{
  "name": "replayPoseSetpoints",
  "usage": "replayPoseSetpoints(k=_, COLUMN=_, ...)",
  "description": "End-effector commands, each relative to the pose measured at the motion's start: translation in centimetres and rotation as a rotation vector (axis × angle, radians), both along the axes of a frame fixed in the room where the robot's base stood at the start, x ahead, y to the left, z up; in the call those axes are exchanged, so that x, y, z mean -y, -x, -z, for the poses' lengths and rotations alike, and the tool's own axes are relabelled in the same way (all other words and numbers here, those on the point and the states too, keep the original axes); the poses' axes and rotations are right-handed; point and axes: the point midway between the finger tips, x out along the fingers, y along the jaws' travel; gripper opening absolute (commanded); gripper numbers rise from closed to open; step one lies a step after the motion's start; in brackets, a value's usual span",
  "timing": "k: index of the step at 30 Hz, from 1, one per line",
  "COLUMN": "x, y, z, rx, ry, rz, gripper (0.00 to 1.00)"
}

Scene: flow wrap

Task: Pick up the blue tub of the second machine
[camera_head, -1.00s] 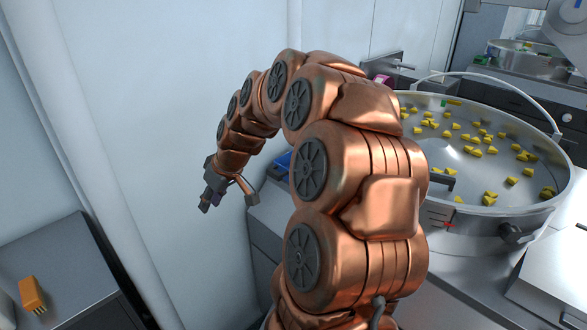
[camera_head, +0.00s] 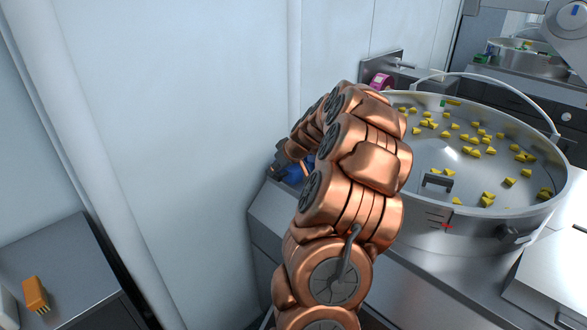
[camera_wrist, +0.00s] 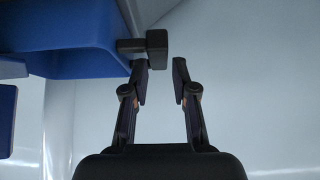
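The blue tub (camera_head: 297,172) sits on the grey cabinet's left end in the head view, mostly hidden behind my arm. In the wrist view a blue tub (camera_wrist: 70,60) fills the upper left. A dark handle (camera_wrist: 157,47) with a short stem and a block end sticks out from its right side. My gripper (camera_wrist: 161,76) is open, its two fingers apart with nothing between them. The handle's block is just past the fingertips, roughly in line with the gap; I cannot tell if they touch. In the head view my gripper (camera_head: 279,165) is beside the tub, partly hidden.
A large steel bowl (camera_head: 470,217) with several yellow pieces stands right of my arm. A magenta item (camera_head: 380,81) is behind it. A dark cabinet (camera_head: 75,265) at lower left holds an orange block (camera_head: 34,294). A pale wall is close on the left.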

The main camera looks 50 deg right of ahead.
Motion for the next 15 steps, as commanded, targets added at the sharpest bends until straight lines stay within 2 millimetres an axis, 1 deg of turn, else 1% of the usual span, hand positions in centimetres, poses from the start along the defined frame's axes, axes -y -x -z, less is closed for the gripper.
replayPoseSetpoints(k=5, x=0.1, y=-0.6, z=0.8, rx=-0.001, ry=-0.002, rz=0.001, gripper=0.27)
replayPoseSetpoints(k=9, x=0.2, y=-1.3, z=2.3, rx=-0.002, ry=-0.004, rz=0.001, gripper=0.27)
replayPoseSetpoints(k=15, x=0.4, y=-2.5, z=3.8, rx=0.000, ry=-0.002, rz=0.001, gripper=0.27)
